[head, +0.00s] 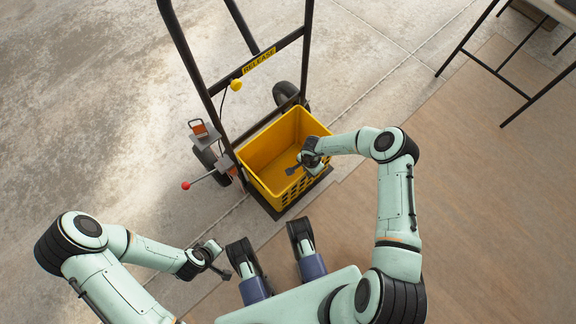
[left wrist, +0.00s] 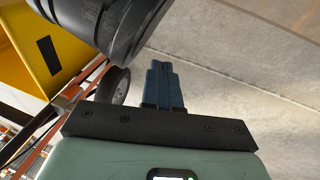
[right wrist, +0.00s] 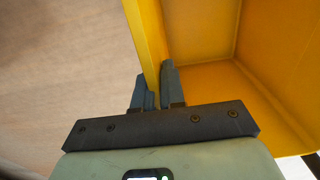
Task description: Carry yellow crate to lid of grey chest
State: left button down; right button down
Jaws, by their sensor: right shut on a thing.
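The yellow crate (head: 262,150) is open-topped and stands on the low plate of a black hand truck. My right gripper (head: 297,166) is at the crate's near right wall. In the right wrist view the right gripper (right wrist: 156,90) is shut on the yellow crate's wall (right wrist: 150,35), one finger on each side. The crate's inside looks empty apart from that finger. My left gripper (head: 222,268) is low at the left, apart from the crate. In the left wrist view the left gripper's fingers (left wrist: 163,85) are together with nothing between them. No grey chest is in view.
The hand truck (head: 205,95) has an upright black frame, wheels (head: 285,92) and a red-knobbed lever (head: 187,185) beside the crate. A dark-legged table (head: 490,68) stands at the upper right.

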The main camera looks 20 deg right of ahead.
jog(key=shift+w+a+r, duration=0.1)
jog(key=shift+w, duration=0.05)
jog(key=shift+r, duration=0.1)
